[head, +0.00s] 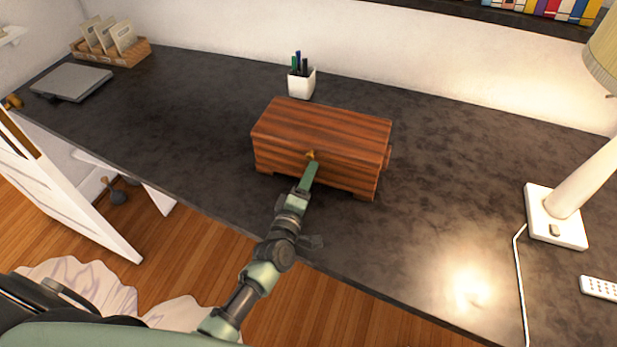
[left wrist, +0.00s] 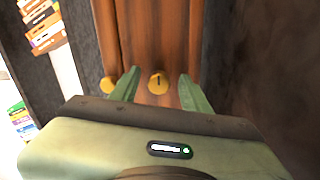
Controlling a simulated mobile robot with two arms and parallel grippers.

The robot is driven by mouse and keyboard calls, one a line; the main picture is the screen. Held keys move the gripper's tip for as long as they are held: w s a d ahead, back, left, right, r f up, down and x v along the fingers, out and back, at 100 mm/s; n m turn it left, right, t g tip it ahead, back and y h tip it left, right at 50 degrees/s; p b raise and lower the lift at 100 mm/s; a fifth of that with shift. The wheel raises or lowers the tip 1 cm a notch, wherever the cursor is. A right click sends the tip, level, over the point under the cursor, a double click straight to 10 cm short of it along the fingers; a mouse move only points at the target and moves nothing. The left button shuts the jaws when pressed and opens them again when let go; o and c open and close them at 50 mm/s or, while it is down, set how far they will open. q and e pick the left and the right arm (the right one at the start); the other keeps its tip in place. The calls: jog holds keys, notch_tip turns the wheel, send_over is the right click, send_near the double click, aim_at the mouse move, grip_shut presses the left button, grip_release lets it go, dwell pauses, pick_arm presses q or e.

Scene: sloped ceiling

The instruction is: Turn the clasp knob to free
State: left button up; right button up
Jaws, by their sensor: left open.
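A striped reddish-brown wooden box (head: 322,122) stands on the dark desk with its lid down. A small brass clasp knob (head: 311,154) is on its front face. In the left wrist view the knob (left wrist: 157,83) is round with a dark mark on it, and a second brass round piece (left wrist: 108,85) lies to its left. My left gripper (head: 309,172) is at the box front, just below the knob in the head view. In the left wrist view its green fingers (left wrist: 158,88) are open, one on each side of the marked knob; contact cannot be told. My right gripper is not in view.
A white pen cup (head: 302,82) stands behind the box. A lamp (head: 556,216) with a cord and a white remote (head: 600,288) are at the right. A closed laptop (head: 72,81) and a wooden file holder (head: 112,50) are at the far left. The desk beside the box is clear.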

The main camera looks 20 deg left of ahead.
pick_arm(q)
jog(key=s+b, duration=0.1)
jog(key=s, duration=0.6)
jog(key=shift+s+a, duration=0.15)
jog(key=shift+s, duration=0.25)
